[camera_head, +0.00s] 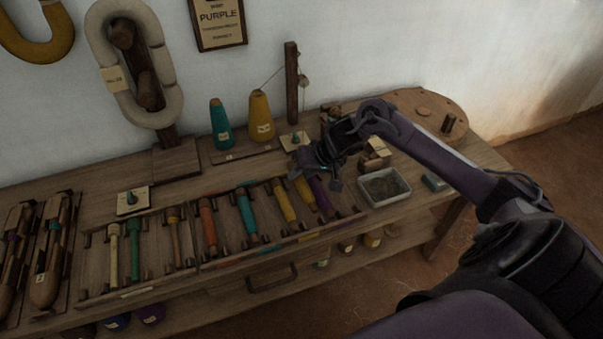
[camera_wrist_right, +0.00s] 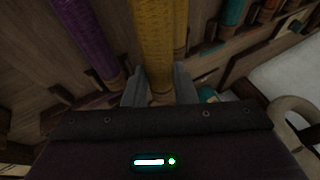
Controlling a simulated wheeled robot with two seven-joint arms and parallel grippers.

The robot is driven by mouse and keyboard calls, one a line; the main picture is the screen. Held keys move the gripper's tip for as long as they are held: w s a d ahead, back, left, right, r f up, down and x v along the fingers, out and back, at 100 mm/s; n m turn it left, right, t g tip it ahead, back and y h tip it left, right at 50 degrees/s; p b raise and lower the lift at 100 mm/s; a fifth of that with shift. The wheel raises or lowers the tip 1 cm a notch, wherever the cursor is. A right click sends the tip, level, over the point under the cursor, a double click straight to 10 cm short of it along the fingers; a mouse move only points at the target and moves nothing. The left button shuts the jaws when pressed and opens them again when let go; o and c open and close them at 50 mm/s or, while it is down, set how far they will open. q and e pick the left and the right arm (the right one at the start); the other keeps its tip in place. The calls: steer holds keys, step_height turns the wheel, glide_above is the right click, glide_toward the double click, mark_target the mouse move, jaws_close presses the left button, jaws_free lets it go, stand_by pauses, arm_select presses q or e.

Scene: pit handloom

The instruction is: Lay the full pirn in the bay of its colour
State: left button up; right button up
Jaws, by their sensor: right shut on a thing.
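My right gripper (camera_head: 318,162) reaches in from the right over the right end of the pirn rack (camera_head: 200,262). Its jaws are shut on a yellow full pirn (camera_wrist_right: 154,40), which also shows just below the gripper in the head view (camera_head: 304,190). Another yellow pirn (camera_head: 284,202) lies in the rack to the left of it, and a purple pirn (camera_head: 320,193) is on the right. A teal pirn (camera_head: 246,212) and an orange pirn (camera_head: 208,228) lie further left. Whether the held pirn touches the rack is hard to tell. My left gripper is out of view.
A grey tray (camera_head: 404,190) stands right of the rack. Teal (camera_head: 221,125) and yellow (camera_head: 261,116) cones stand behind. Wooden shuttles (camera_head: 48,265) lie at the far left. A post (camera_head: 291,85) rises at the back, and a yarn hank (camera_head: 165,85) hangs on a stand.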

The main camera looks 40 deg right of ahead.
steer(key=shift+f+b, duration=0.4)
steer(key=shift+f, duration=0.35)
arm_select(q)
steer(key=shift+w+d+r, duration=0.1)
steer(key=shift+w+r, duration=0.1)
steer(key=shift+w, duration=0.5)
arm_select(e)
steer(key=shift+f, duration=1.15)
steer(key=o, duration=1.1)
steer(key=shift+c, duration=0.2)
steer(key=shift+o, duration=1.4)
steer(key=shift+s, duration=0.1)
steer(key=shift+f, duration=0.15)
